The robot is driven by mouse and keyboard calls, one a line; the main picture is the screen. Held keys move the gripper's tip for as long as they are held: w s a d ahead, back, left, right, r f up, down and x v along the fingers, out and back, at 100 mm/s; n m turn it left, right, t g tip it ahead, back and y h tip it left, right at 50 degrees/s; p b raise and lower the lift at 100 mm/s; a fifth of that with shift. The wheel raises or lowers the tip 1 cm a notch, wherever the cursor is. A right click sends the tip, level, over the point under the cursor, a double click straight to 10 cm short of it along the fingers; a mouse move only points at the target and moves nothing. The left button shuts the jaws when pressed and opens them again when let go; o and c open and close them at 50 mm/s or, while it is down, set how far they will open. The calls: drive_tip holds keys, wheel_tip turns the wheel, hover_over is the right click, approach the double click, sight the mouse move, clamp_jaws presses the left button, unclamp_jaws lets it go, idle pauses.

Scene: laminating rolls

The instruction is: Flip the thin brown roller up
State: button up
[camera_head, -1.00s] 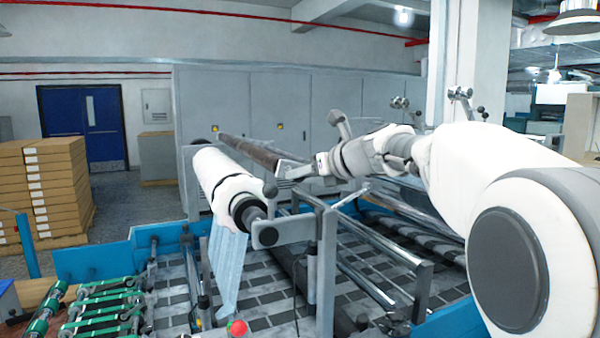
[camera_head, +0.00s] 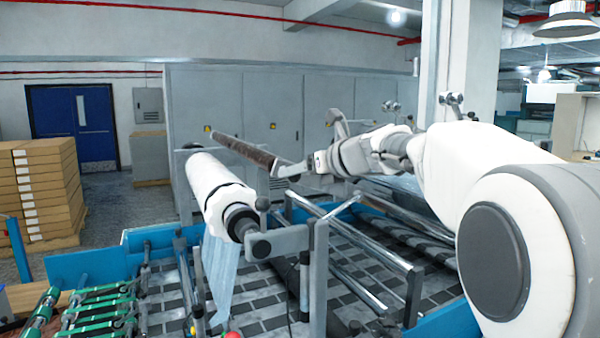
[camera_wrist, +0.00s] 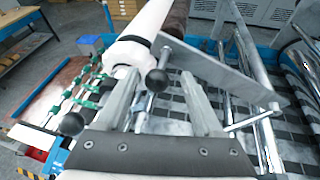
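The thin brown roller (camera_head: 243,151) shows in the head view as a dark rod, its near end lower than its far end, beside and above the thick white roll (camera_head: 213,185). In the wrist view a short stretch of the brown roller (camera_wrist: 174,20) shows at the top, right of the white roll (camera_wrist: 140,28). My gripper (camera_head: 285,170) is near the roller's near end; whether they touch is unclear. In the wrist view my gripper (camera_wrist: 162,76) has its fingers apart, with a black ball knob (camera_wrist: 157,80) showing between the fingertips; contact is not clear.
A grey bracket plate (camera_wrist: 215,75) crosses right of the fingers. A second black knob (camera_wrist: 71,123) lies left of them. A grey upright post (camera_head: 319,275) and metal bars (camera_head: 355,265) of the machine stand below my arm. Stacked boxes (camera_head: 40,190) stand far left.

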drive_tip(key=shift+s, duration=0.1)
drive_tip(key=b+v, duration=0.1)
drive_tip(key=v, duration=1.6)
drive_tip(key=shift+d, duration=0.15)
drive_tip(key=shift+s, duration=0.1)
drive_tip(key=s+f+n+g+h, duration=0.5)
drive_tip(key=s+f+n+h, duration=0.3)
drive_tip(key=s+f+n, duration=1.7)
wheel_tip(320, 180, down, 4)
drive_tip(key=n, duration=0.5)
drive_tip(key=shift+s+d+r+g, duration=0.25)
drive_tip(key=shift+s+d+g, duration=0.05)
drive_tip(key=shift+s+g, duration=0.1)
